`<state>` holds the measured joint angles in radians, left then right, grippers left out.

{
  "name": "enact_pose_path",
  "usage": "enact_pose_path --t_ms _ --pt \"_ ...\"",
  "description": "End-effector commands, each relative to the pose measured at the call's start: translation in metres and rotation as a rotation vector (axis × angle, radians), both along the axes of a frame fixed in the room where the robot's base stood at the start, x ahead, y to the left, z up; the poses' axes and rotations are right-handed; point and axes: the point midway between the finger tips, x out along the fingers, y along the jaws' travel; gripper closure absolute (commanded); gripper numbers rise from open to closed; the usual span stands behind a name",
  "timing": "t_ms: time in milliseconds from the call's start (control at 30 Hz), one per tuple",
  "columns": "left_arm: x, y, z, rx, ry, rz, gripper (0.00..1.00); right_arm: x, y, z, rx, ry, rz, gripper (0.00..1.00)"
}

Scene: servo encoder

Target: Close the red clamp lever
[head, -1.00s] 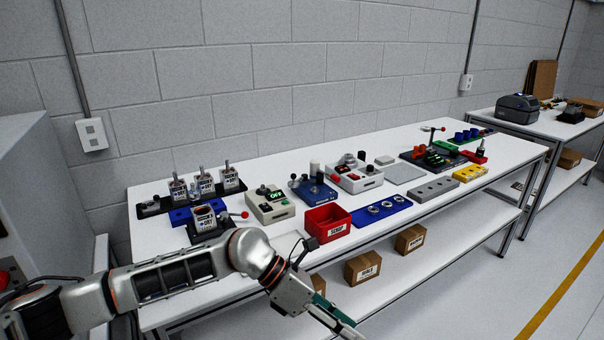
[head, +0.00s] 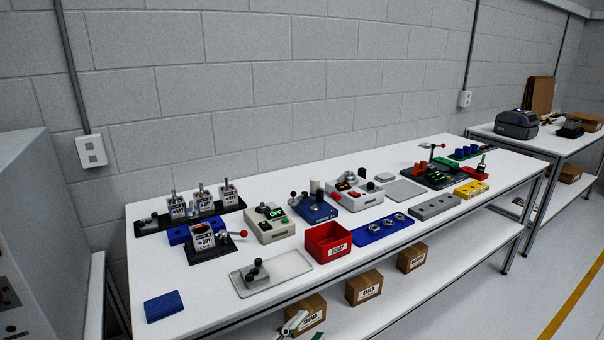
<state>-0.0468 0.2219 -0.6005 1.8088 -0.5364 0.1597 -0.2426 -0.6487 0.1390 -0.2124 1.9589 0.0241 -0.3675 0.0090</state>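A lever with a red ball knob (head: 243,233) sticks out to the right from a dark fixture (head: 208,252) at the left of the bench. A silver-and-white labelled servo (head: 202,238) stands upright in that fixture. Whether the lever is clamped is too small to tell. My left gripper (head: 297,323) shows only partly at the bottom edge, below and in front of the bench top, apart from both levers. Its opening cannot be made out. My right gripper is not in view.
A red bin (head: 328,242), a grey tray (head: 268,283) with small dark-knobbed parts and a blue pad (head: 164,306) lie near the front edge. Several servos stand in a black rack (head: 150,228) behind. Cardboard boxes (head: 364,287) sit on the lower shelf.

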Motion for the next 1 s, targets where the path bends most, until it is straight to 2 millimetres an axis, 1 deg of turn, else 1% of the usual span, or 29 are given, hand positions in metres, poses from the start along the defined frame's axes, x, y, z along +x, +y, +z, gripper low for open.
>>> enact_pose_path --t_ms 33,67,100,167,200,267,300,367,400,500,600,633,667,700,733,1000 --pt "-0.005 0.021 -0.026 -0.039 0.11 0.061 0.66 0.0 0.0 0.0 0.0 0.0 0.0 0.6" --pt "-0.008 0.035 -0.041 -0.062 0.176 0.098 0.66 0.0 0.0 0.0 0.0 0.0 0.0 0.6" --pt "-0.013 0.053 -0.062 -0.092 0.261 0.146 0.66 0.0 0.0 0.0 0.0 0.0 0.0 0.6" --pt "-0.024 0.079 -0.092 -0.133 0.384 0.217 0.66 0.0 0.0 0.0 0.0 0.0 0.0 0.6" --pt "-0.034 0.096 -0.112 -0.157 0.461 0.262 0.66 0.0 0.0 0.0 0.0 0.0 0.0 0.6" --pt "-0.052 0.119 -0.141 -0.192 0.574 0.326 0.66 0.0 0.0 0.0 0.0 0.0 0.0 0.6" --pt "-0.065 0.134 -0.159 -0.213 0.643 0.367 0.66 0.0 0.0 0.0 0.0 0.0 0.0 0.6" --pt "-0.085 0.154 -0.182 -0.24 0.737 0.422 0.66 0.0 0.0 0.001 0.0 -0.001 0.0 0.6" --pt "-0.098 0.165 -0.196 -0.257 0.793 0.455 0.66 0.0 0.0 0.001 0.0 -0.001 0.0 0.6" --pt "-0.127 0.187 -0.222 -0.288 0.901 0.521 0.66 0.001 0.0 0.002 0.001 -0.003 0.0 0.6" --pt "-0.147 0.201 -0.237 -0.305 0.968 0.562 0.66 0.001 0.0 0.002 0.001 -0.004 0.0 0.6" --pt "-0.151 0.203 -0.24 -0.309 0.981 0.57 0.74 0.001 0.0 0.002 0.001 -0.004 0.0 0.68" --pt "-0.154 0.205 -0.242 -0.313 0.99 0.575 0.82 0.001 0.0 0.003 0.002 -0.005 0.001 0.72" --pt "-0.156 0.207 -0.243 -0.315 0.998 0.58 0.92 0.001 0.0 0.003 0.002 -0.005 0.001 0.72" --pt "-0.157 0.207 -0.244 -0.316 1.002 0.583 1.0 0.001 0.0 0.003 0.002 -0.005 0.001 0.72" --pt "-0.157 0.207 -0.244 -0.316 1.003 0.583 1.0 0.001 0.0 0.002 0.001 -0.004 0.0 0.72"
